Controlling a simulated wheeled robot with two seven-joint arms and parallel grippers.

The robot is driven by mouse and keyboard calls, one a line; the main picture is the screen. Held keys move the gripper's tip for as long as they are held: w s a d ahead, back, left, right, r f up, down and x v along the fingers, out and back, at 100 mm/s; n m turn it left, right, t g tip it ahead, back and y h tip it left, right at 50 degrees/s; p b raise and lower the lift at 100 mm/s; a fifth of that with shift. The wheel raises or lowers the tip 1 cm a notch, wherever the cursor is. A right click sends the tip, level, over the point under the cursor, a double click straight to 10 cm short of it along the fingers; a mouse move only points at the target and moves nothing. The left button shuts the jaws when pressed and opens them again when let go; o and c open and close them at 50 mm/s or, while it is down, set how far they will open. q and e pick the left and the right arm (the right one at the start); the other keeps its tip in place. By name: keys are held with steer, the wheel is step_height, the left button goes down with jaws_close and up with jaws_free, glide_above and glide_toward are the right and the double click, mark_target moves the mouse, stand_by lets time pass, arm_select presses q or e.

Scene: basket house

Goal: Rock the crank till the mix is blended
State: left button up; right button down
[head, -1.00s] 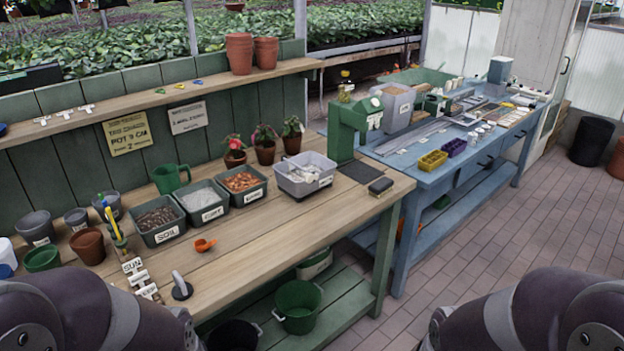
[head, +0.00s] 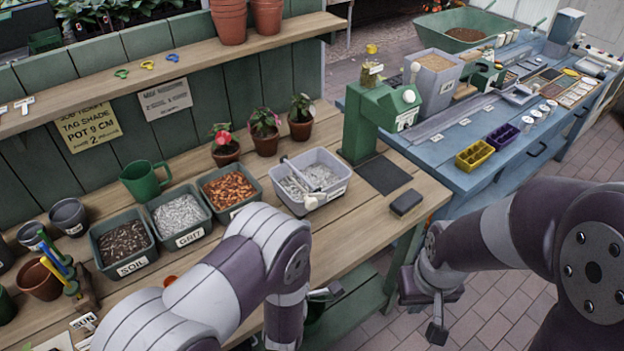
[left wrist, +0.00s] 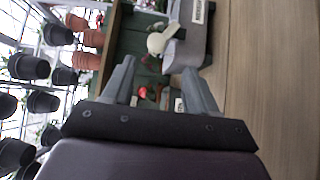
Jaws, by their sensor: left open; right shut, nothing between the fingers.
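A grey mixing tub (head: 334,194) with pale mix (head: 296,184) stands on the wooden bench. A thin crank (head: 296,172) with a pale knob lies across its top. In the left wrist view, the tub (left wrist: 190,50) and the pale crank knob (left wrist: 160,41) show just beyond my fingertips. My left gripper (left wrist: 157,78) is open with nothing between its fingers. In the head view it is mostly hidden behind my left forearm. My right gripper (head: 437,334) is shut and empty, off the bench's front edge and well away from the tub. How blended the mix is, I cannot tell.
Bins of soil (head: 125,241), grit (head: 179,215) and reddish chips (head: 229,190) sit left of the tub. Potted plants (head: 265,140) stand behind it. A green press (head: 376,118) and a dark block (head: 406,202) are to its right. A blue bench (head: 440,180) stands beyond.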

mark_target(311, 207)
arm_select(q)
steer(key=w, duration=0.3)
steer(key=w+d+p, duration=0.1)
steer(key=w, duration=0.2)
steer(key=w+d+p, duration=0.1)
steer(key=w, duration=0.3)
steer(key=shift+r, duration=0.15)
steer(key=shift+w+a, duration=0.1)
steer(key=shift+w, duration=0.05)
steer(key=shift+r, duration=0.15)
arm_select(e)
steer(key=r, duration=0.1)
steer(key=s+r, duration=0.1)
steer(key=r, duration=0.1)
steer(key=shift+s, duration=0.2)
arm_select(q)
steer(key=c, duration=0.4)
steer(key=shift+w, duration=0.1)
jaws_close()
arm_select(e)
steer(key=shift+w, duration=0.1)
